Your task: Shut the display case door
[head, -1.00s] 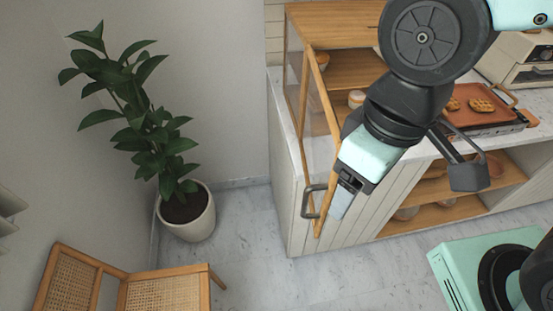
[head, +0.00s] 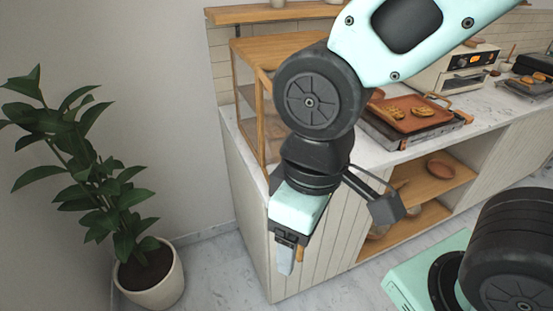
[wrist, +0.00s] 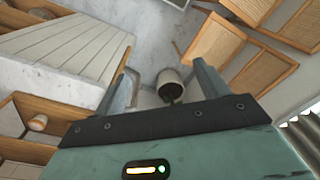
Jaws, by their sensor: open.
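The wooden-framed display case (head: 262,52) stands at the left end of the counter in the head view. Its front is largely hidden behind my arm. A small piece of wood (head: 300,254) shows beside my fingers and may be the door's lower corner; I cannot tell how far open the door is. The door handle is not clearly visible. My gripper (head: 285,262) points down in front of the cart's left end. In the wrist view my gripper (wrist: 162,68) has its fingers apart, with nothing clearly between them.
A tray of pastries (head: 410,113) lies on the counter right of the case. A potted plant (head: 150,275) stands on the floor at left; its pot also shows in the wrist view (wrist: 169,82). Floor between plant and cart is clear.

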